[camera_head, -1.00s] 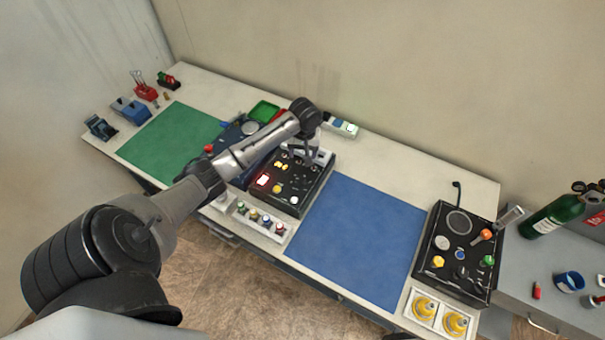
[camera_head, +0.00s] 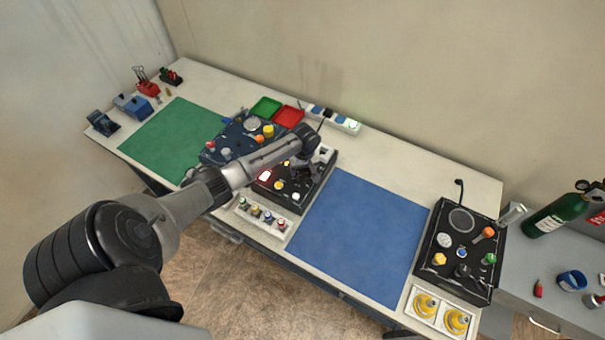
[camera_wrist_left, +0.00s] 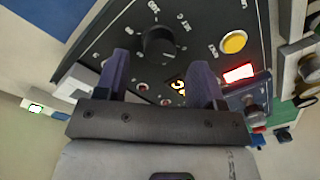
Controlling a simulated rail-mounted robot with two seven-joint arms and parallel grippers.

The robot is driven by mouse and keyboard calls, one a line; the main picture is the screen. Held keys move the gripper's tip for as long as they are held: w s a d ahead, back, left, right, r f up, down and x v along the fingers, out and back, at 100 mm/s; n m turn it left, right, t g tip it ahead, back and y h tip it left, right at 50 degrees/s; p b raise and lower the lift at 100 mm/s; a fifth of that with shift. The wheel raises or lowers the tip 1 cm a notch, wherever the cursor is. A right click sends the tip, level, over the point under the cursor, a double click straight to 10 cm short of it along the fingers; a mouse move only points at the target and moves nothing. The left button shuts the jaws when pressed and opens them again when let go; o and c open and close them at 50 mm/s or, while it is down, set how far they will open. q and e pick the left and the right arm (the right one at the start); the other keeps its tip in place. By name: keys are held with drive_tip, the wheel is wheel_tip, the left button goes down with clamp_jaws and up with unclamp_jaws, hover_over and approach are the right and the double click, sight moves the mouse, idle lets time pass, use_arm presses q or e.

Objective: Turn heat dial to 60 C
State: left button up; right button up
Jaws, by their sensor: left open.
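A black control box (camera_head: 311,194) stands on the table left of the blue mat. In the left wrist view its black panel carries a black round dial (camera_wrist_left: 159,42) with a white mark and partly legible "C" lettering beside it. I cannot read its setting. My left gripper (camera_head: 317,170) is over this box in the head view and covers part of its panel. In the left wrist view the left gripper (camera_wrist_left: 160,64) is open and empty, its two dark fingers apart, with the dial visible just beyond the gap. My right gripper is not in view.
A yellow button (camera_wrist_left: 234,41) and a lit red display (camera_wrist_left: 239,74) are near the dial. A blue-black panel (camera_head: 222,150), a red tray (camera_head: 287,117) and a green tray (camera_head: 265,107) lie left and behind. The blue mat (camera_head: 360,235) is clear.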

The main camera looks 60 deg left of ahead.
sight(302, 175)
use_arm(q)
drive_tip(key=shift+s+f, duration=0.1)
drive_tip(key=shift+f, duration=1.45)
drive_tip(key=c, duration=0.9)
